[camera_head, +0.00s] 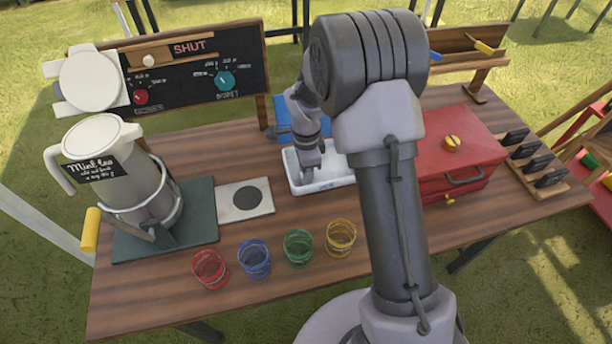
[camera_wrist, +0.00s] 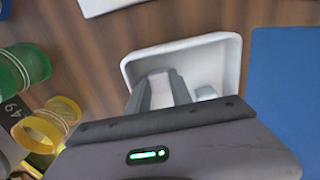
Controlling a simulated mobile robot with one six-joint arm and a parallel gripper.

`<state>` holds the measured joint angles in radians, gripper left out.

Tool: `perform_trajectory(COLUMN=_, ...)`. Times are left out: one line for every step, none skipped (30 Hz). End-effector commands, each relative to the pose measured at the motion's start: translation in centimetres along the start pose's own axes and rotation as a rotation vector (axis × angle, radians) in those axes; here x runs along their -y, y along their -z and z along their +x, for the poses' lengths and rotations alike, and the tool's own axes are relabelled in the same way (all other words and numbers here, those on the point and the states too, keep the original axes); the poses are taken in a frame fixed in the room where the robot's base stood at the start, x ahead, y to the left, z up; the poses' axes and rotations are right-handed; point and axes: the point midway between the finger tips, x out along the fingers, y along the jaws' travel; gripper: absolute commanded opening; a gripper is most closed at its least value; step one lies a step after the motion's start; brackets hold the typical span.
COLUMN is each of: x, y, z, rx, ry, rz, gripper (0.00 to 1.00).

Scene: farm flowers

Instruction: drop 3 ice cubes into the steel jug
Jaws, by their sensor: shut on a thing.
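The jug (camera_head: 137,185), grey with a white top and handle and a "Mint tea" label, stands in a ring holder on the dark green board at the left. The white tray (camera_head: 338,181) lies mid-table, also in the wrist view (camera_wrist: 234,60). My gripper (camera_head: 308,176) reaches down into the tray. In the wrist view my gripper (camera_wrist: 160,80) is shut on a pale ice cube (camera_wrist: 160,88), mostly hidden between the fingers. Another ice cube (camera_wrist: 205,93) lies in the tray, right of the fingers.
Red (camera_head: 210,268), blue (camera_head: 254,258), green (camera_head: 298,247) and yellow (camera_head: 341,237) glasses stand along the front edge. A pad with a dark disc (camera_head: 246,198) lies between jug and tray. A red box (camera_head: 462,160) stands right of my arm. A control board (camera_head: 195,65) stands behind.

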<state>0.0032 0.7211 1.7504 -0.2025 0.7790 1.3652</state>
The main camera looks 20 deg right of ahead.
Motion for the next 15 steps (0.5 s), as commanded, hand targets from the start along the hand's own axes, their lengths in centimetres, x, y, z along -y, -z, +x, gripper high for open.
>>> perform_trajectory(x=0.0, y=0.0, z=0.0, rx=0.0, ry=0.0, rz=0.0, gripper=0.0)
perform_trajectory(x=0.0, y=0.0, z=-0.1, rx=0.0, ry=0.0, rz=0.0, gripper=0.0)
perform_trajectory(x=0.0, y=0.0, z=-0.4, rx=0.0, ry=0.001, rz=0.0, gripper=0.0)
perform_trajectory(x=0.0, y=0.0, z=-0.9, rx=0.0, ry=0.001, rz=0.0, gripper=0.0)
perform_trajectory(x=0.1, y=0.0, z=-1.6, rx=0.0, ry=0.002, rz=0.001, gripper=0.0)
perform_trajectory(x=0.1, y=0.0, z=-2.7, rx=0.0, ry=0.003, rz=0.0, gripper=0.0)
perform_trajectory(x=0.1, y=0.0, z=-3.6, rx=0.0, ry=0.003, rz=0.0, gripper=0.0)
perform_trajectory(x=0.1, y=0.0, z=-4.5, rx=0.0, ry=0.003, rz=0.0, gripper=0.0)
perform_trajectory(x=0.1, y=0.0, z=-5.7, rx=0.0, ry=0.004, rz=-0.001, gripper=0.0)
perform_trajectory(x=0.1, y=0.0, z=-6.5, rx=0.0, ry=0.003, rz=0.0, gripper=0.0)
perform_trajectory(x=0.1, y=0.0, z=-7.2, rx=0.0, ry=0.004, rz=0.0, gripper=0.0)
perform_trajectory(x=0.1, y=0.0, z=-8.1, rx=0.0, ry=0.003, rz=0.001, gripper=0.0)
perform_trajectory(x=0.1, y=0.0, z=-8.6, rx=0.0, ry=0.003, rz=0.0, gripper=0.0)
perform_trajectory(x=0.1, y=0.0, z=-9.1, rx=0.0, ry=0.003, rz=0.0, gripper=0.0)
perform_trajectory(x=0.1, y=0.0, z=-9.6, rx=0.0, ry=0.002, rz=0.001, gripper=0.0)
